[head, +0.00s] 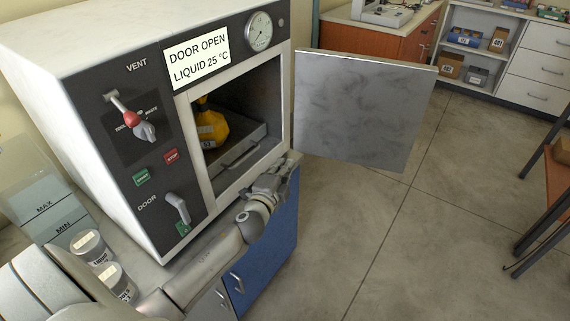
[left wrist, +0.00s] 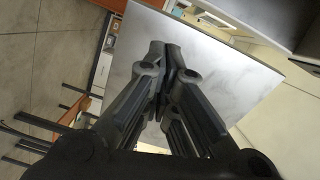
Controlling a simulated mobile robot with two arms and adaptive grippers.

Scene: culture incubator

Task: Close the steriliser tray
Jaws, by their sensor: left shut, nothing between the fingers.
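The steriliser (head: 70,70) stands on a blue cabinet, with its door (head: 360,105) swung wide open to the right. Its display reads "DOOR OPEN" and "LIQUID 25 °C". The tray (head: 250,150) with a front handle sits inside the chamber, and a yellow item (head: 210,128) with a label rests on it. My left gripper (head: 284,172) is just below and in front of the chamber opening, near the tray's front but apart from it. In the left wrist view its fingers (left wrist: 165,50) are shut and empty, with the open door (left wrist: 130,35) behind them. My right gripper is not in view.
Lidded jars (head: 90,246) and a container with MAX and MIN marks (head: 50,205) stand at the left. The floor at the right is open up to a table (head: 555,185).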

